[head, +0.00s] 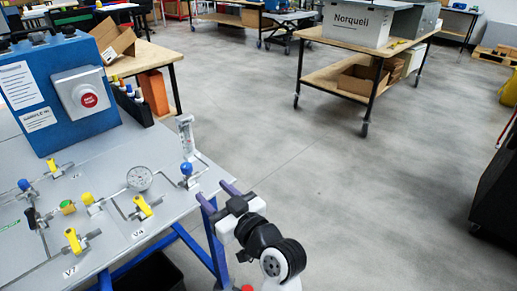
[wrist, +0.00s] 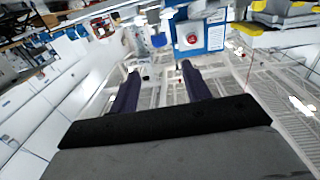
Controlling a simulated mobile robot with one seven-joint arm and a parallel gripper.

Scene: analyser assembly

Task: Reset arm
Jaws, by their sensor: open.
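My gripper (head: 218,194) is at the right edge of the panel bench in the head view, its two purple fingers apart and nothing between them. In the wrist view my gripper (wrist: 159,72) also shows open and empty, with the fingers reaching toward the panel. The grey panel (head: 100,168) carries yellow-handled valves, a round gauge (head: 139,179) and a clear flow tube (head: 186,138). The blue box (head: 62,90) with a red button (head: 89,100) stands at the panel's back; it also shows in the wrist view (wrist: 214,38).
A blue frame leg (head: 196,257) of the bench is close to my arm. A wooden table (head: 158,55) with a cardboard box stands behind. A wheeled cart (head: 335,78) is at the back right. The grey floor in the middle is clear. A dark cabinet (head: 495,190) is at the right edge.

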